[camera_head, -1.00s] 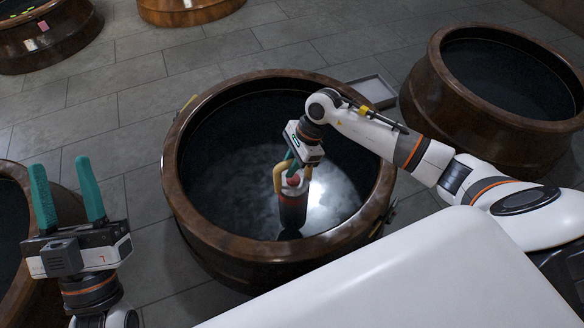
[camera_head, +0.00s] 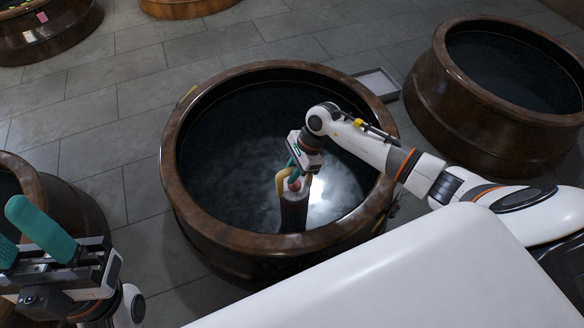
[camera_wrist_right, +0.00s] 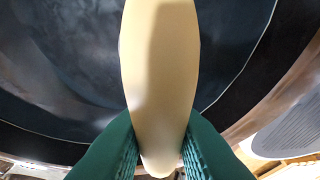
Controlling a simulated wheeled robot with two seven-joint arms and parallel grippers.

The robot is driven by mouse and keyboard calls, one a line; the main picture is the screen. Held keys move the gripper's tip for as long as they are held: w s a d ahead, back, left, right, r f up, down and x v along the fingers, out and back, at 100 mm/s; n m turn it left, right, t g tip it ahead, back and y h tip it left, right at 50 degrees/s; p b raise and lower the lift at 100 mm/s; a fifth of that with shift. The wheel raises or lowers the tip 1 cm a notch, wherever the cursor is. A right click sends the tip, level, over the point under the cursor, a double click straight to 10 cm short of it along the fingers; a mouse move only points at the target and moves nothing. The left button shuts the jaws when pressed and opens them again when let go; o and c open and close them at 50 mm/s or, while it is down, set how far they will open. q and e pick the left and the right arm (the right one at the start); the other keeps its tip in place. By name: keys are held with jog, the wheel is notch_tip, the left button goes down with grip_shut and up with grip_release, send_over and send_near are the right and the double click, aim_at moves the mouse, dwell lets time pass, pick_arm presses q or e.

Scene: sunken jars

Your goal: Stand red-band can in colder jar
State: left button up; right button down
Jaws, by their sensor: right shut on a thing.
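A grey can (camera_head: 294,212) with a red spot near its top stands roughly upright inside the middle brown jar (camera_head: 178,205). Its lower end meets the dark liquid, and whether it touches the bottom cannot be told. No clear red band shows on its body now. My right gripper (camera_head: 292,176) is above it, shut on its tan handle (camera_head: 283,181). In the right wrist view the handle (camera_wrist_right: 160,70) runs between the green fingers (camera_wrist_right: 160,155). My left gripper (camera_head: 12,232) is at the lower left, fingers apart and empty, partly out of frame. Nothing visible marks which jar is colder.
Another dark-filled jar (camera_head: 432,98) stands at the right, with a flat grey tray (camera_head: 376,82) between the two. Other jars show at the left edge (camera_head: 75,215), upper left (camera_head: 60,40) and top (camera_head: 185,8). Grey tiled floor (camera_head: 140,110) is clear between them.

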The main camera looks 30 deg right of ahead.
jog(key=shift+w+r, duration=0.15)
jog(key=c, duration=1.3)
grip_release()
jog(key=shift+f, duration=0.25)
